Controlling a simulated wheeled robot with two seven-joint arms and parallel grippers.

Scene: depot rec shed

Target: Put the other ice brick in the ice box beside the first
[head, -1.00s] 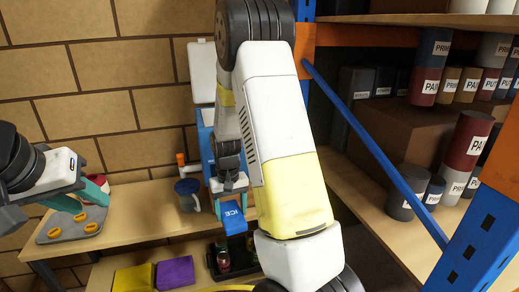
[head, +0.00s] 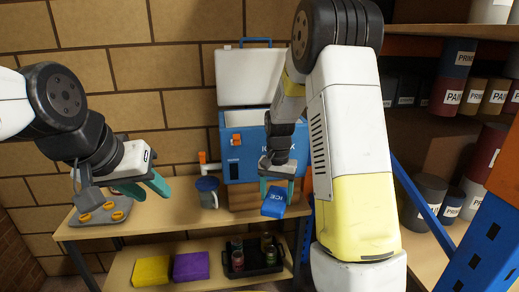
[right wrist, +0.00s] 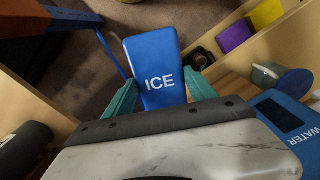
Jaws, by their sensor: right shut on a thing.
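The blue ice brick (head: 274,203), marked ICE, is held between the teal fingers of my right gripper (head: 276,191), in front of the ice box and above the bench edge. It also shows in the right wrist view (right wrist: 157,72), with a finger on each side. The blue ice box (head: 238,142) stands on the bench with its white lid (head: 248,77) raised; part of its opening shows. My right forearm hides its right part. The first brick is not visible. My left gripper (head: 145,187) is empty at the left, its teal fingers apart.
A grey tray with yellow rings (head: 99,211) lies at the bench's left. The lower shelf holds a yellow block (head: 151,270), a purple block (head: 191,266) and a black tray of jars (head: 266,266). Paint tins fill the right rack.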

